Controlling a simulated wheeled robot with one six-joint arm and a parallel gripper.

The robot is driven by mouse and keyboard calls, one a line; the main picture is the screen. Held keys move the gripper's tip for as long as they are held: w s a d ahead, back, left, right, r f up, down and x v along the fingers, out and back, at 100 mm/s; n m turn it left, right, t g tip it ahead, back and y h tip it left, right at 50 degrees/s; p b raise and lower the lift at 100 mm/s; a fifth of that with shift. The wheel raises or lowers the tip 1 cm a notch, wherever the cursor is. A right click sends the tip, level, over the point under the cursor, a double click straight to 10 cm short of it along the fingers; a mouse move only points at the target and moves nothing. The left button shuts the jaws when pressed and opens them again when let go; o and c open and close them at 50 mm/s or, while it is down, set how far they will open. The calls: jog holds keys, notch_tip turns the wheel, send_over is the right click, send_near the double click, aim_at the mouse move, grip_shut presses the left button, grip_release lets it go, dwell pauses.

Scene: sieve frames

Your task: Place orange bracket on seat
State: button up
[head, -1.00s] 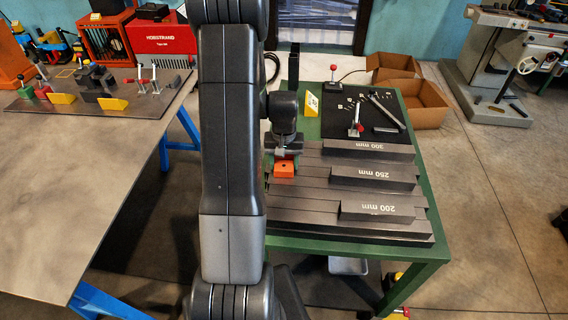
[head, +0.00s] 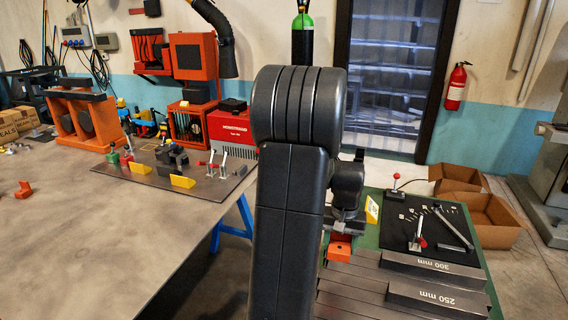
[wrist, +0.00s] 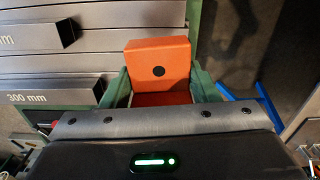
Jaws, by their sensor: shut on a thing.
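My gripper (head: 344,228) is shut on an orange bracket (head: 340,248), over the left side of the grey stepped blocks. In the wrist view the orange bracket (wrist: 158,62) sits between the green fingers, its face with a dark round hole towards the camera. Its lower part is partly hidden by the gripper body. A second orange bracket-like piece (head: 24,190) lies on the large table at far left. A fixture plate (head: 215,192) with clamps and yellow wedges is on that table. I cannot tell which part is the seat.
The large table (head: 120,240) has a wide bare top at front left. Grey blocks marked 300 mm (head: 430,266) and 250 mm (head: 437,298) lie on the green bench. A black mat (head: 440,228) with tools and cardboard boxes (head: 490,215) are at right.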

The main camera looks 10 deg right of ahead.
jog(key=w+a+f+n, duration=0.2)
jog(key=w+a+f, duration=0.1)
jog(key=a+f, duration=0.5)
jog(key=w+a+f+n, duration=0.2)
jog(key=a+f, duration=0.6)
jog(key=a, duration=0.6)
jog(key=shift+w, duration=0.9)
